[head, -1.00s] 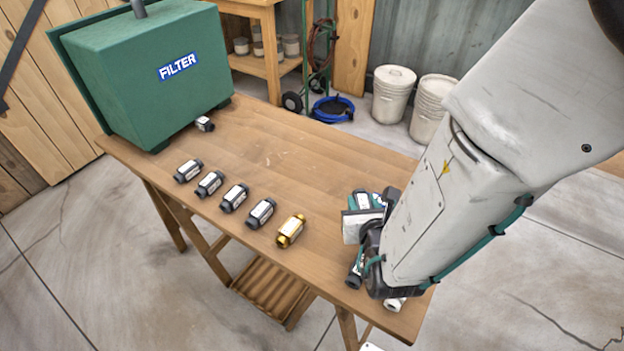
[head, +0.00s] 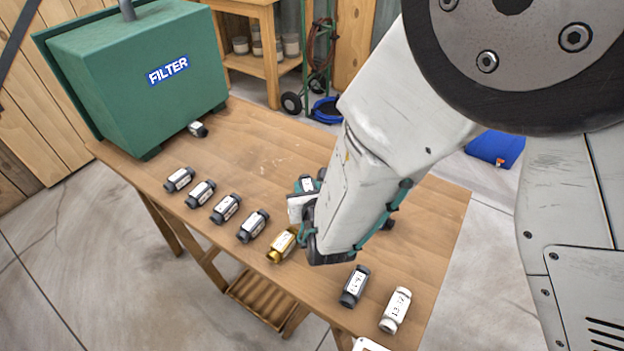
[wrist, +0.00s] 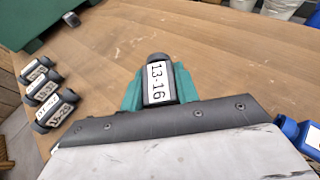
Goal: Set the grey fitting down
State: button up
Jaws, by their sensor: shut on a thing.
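My gripper (wrist: 158,88) is shut on the grey fitting (wrist: 157,70), a dark grey piece with a white label reading 13-16, between its green fingers in the wrist view. In the head view my gripper (head: 306,190) is over the wooden table (head: 265,150), beyond the gold fitting (head: 286,240); my arm hides much of it. How high the held fitting is above the table I cannot tell.
A row of dark fittings (head: 226,208) lies left of the gold one. A dark fitting (head: 355,286) and a white fitting (head: 395,310) lie near the front. A blue fitting (wrist: 300,136) is at right. The green FILTER box (head: 150,85) stands at the far left. Mid-table is clear.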

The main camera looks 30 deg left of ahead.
jog(key=shift+w+a, duration=0.15)
jog(key=shift+w, duration=0.05)
jog(key=f, duration=0.3)
jog(key=shift+w+a, duration=0.3)
jog(key=shift+w, duration=0.05)
jog(key=shift+f, duration=0.35)
jog(key=shift+f, duration=0.15)
jog(key=o, duration=1)
jog(key=shift+c, duration=0.2)
